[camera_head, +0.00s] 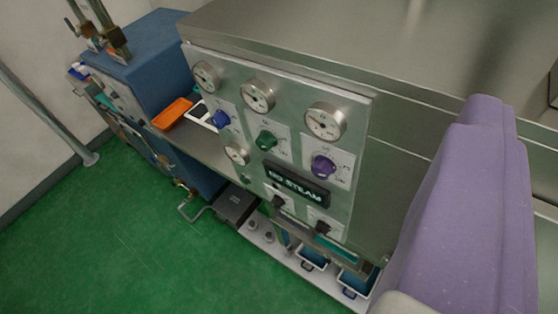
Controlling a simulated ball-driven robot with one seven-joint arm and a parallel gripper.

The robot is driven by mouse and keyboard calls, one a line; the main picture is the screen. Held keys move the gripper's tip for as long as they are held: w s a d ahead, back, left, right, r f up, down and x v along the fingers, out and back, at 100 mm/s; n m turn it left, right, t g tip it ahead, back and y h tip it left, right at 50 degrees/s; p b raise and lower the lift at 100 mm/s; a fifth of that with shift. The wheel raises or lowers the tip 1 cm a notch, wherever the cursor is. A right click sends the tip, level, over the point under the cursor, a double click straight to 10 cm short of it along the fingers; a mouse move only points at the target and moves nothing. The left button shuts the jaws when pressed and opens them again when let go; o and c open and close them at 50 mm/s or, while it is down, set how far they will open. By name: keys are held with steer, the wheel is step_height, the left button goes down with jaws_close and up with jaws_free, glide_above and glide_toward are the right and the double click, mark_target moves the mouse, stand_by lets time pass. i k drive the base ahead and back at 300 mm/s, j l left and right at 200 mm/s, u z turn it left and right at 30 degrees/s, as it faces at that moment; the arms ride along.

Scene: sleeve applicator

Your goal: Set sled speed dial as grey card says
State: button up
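A metal control panel (300,160) stands in the middle of the view. It carries a blue knob (220,118), a green knob (266,139) and a purple knob (322,166), each on a pale scale plate. Two dark knobs sit lower, one at the left (277,203) and one at the right (322,227). The lettering is too small to read, so I cannot tell which is the sled speed dial or where any pointer stands. I cannot make out a grey card. My gripper's fingers do not show.
Round gauges, such as one at the upper right (325,121), line the panel. A display (296,184) appears to read "NO STEAM". A blue machine (150,55) and an orange tray (172,114) are left. A large purple shape (460,210) blocks the right. Green floor (110,240) is clear.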

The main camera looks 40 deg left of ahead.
mark_target(322, 228)
steer(key=u, duration=0.5)
steer(key=k+j, duration=0.75)
steer(key=k, duration=0.15)
steer(key=i+j+z, duration=0.05)
